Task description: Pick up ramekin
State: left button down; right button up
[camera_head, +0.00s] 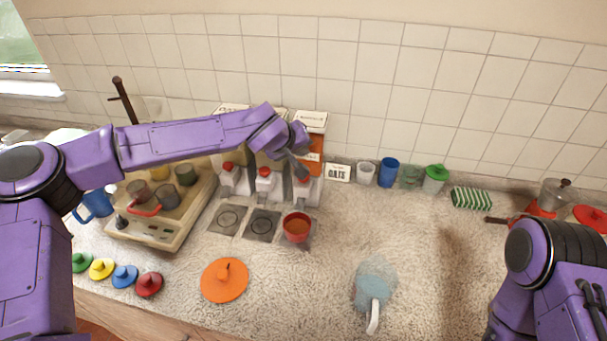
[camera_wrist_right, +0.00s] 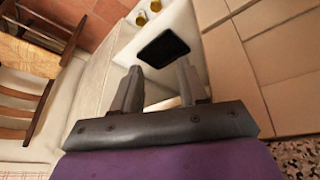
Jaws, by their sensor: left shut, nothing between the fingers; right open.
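My right gripper (camera_wrist_right: 160,86) shows in the right wrist view. It is open with nothing between its fingers, and points away from the counter things. In the head view its fingers are out of frame.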

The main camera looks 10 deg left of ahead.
aim_at(297, 226)
jog(key=k, duration=1)
